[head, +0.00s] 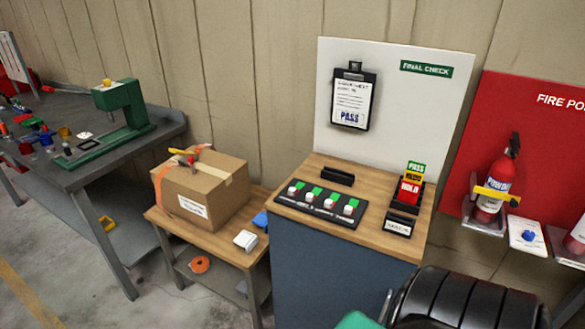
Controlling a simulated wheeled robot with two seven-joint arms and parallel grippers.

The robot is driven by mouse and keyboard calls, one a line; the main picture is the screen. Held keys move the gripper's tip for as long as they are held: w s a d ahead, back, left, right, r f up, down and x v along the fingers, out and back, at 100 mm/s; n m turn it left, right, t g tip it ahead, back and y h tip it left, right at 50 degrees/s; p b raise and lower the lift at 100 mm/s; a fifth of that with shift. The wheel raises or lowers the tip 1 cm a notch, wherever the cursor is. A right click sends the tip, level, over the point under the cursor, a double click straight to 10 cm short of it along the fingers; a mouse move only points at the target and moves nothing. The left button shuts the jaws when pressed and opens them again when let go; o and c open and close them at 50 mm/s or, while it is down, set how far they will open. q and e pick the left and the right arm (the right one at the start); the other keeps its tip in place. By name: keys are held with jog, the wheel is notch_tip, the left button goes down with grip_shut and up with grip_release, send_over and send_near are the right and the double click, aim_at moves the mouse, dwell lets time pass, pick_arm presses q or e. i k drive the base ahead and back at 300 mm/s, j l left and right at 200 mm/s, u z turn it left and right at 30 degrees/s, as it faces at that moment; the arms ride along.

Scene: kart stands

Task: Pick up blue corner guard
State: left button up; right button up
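A small blue piece (260,219), which looks like the blue corner guard, lies at the right edge of the low wooden table (224,246). The blue-grey counter partly hides it, so I cannot make out its full shape. A white object (245,240) lies just in front of it, and a cardboard box (200,188) stands to its left. Neither of my grippers shows in the head view.
The final-check counter (285,249) stands right of the low table. A black ribbed object (460,300) fills the lower right. A grey workbench (85,172) with a green machine stands at left. Bare floor shows at lower left. An orange roll (200,264) sits on the table's lower shelf.

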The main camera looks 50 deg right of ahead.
aim_at(261, 219)
jog(key=z, duration=1.25)
